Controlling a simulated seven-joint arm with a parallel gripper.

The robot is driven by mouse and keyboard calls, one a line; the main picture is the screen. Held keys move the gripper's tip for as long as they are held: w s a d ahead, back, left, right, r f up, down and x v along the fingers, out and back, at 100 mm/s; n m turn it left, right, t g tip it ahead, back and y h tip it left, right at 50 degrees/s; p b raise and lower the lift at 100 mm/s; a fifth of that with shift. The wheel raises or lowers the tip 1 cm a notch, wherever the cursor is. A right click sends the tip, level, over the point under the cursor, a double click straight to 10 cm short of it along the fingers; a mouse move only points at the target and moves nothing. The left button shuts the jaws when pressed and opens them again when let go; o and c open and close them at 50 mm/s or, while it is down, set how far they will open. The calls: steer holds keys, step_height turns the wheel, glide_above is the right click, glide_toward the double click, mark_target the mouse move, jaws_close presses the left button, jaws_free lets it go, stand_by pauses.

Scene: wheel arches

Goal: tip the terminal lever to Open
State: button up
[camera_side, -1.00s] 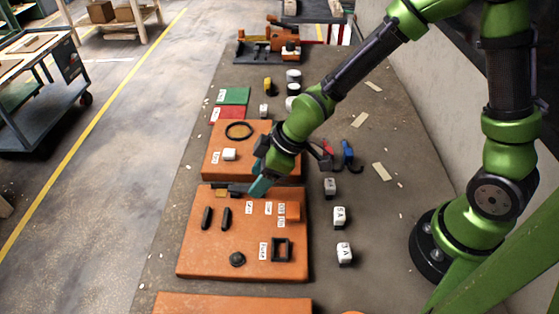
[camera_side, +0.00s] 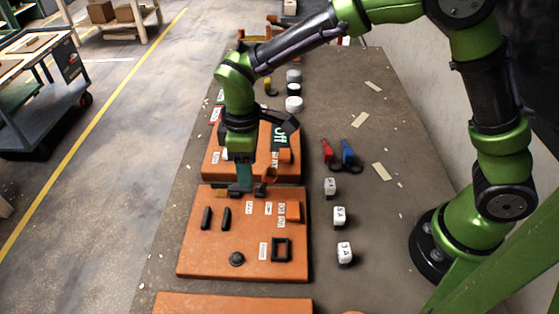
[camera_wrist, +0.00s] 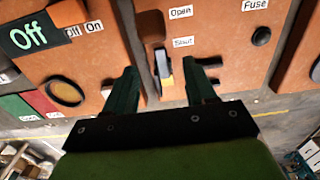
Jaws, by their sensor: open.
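The terminal lever (camera_wrist: 163,66) is a dark grey bar with a yellow part at its lower end, in the upper middle of the wrist view. It lies beside the Shut label (camera_wrist: 183,42); the Open label (camera_wrist: 180,12) is farther up. My gripper (camera_wrist: 160,75) is open, with one teal finger on each side of the lever and a visible gap to it. I cannot tell whether the fingertips are level with it. In the side view my gripper (camera_side: 244,182) is over the far edge of the front orange panel (camera_side: 215,258) and hides much of the lever.
A green Off sign (camera_wrist: 30,34) stands on the neighbouring panel. Black knobs, a square black frame (camera_side: 281,249) and labels are on the front panel. Several white blocks (camera_side: 340,215) and red and blue pieces (camera_side: 347,152) lie to the right.

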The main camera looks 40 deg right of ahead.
step_height(320, 180, up, 13)
steer(key=s+d+r+m+t+y, duration=0.2)
steer(key=s+d+m+t, duration=0.5)
steer(key=s+d+m, duration=0.6)
steer(key=shift+s+d+r, duration=0.15)
steer(key=shift+s+d, duration=0.95)
steer(key=shift+d, duration=1)
steer(key=shift+d, duration=0.1)
